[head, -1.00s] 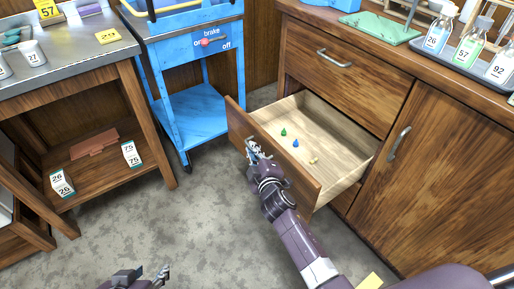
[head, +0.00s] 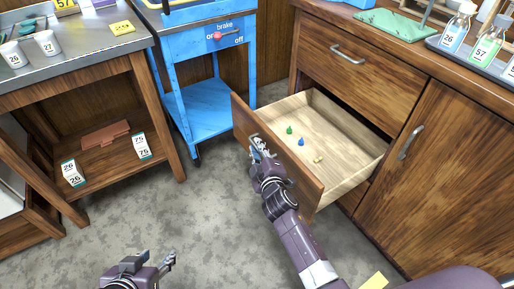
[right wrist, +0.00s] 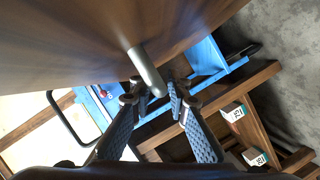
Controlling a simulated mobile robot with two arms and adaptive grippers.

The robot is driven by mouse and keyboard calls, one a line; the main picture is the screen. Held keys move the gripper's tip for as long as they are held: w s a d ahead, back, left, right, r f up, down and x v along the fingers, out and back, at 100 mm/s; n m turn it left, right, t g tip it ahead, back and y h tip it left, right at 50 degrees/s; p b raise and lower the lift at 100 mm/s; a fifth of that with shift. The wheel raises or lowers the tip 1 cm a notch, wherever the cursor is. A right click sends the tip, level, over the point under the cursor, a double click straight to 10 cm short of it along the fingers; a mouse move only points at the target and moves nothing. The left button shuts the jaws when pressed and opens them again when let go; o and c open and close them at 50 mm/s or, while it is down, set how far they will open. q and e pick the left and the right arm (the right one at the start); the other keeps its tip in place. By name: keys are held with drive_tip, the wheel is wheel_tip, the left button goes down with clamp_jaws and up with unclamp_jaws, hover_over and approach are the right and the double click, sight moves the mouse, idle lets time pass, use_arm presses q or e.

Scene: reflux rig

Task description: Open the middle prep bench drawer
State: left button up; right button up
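The middle prep bench drawer (head: 277,160) is pulled well out below a shut top drawer. Inside it lie a green piece (head: 289,129), a blue piece (head: 301,141) and a small yellowish piece (head: 318,160). My right gripper (head: 259,147) is at the outer face of the drawer front.
A blue cart (head: 205,62) with a red brake lever stands beyond the drawer's left corner. A metal-topped table (head: 75,52) with a lower shelf is at the left. Bottles in a tray (head: 440,43) stand on the bench top. The grey floor before the drawer is clear.

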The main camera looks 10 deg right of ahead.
drive_tip(key=v, duration=1.2)
idle(0.4)
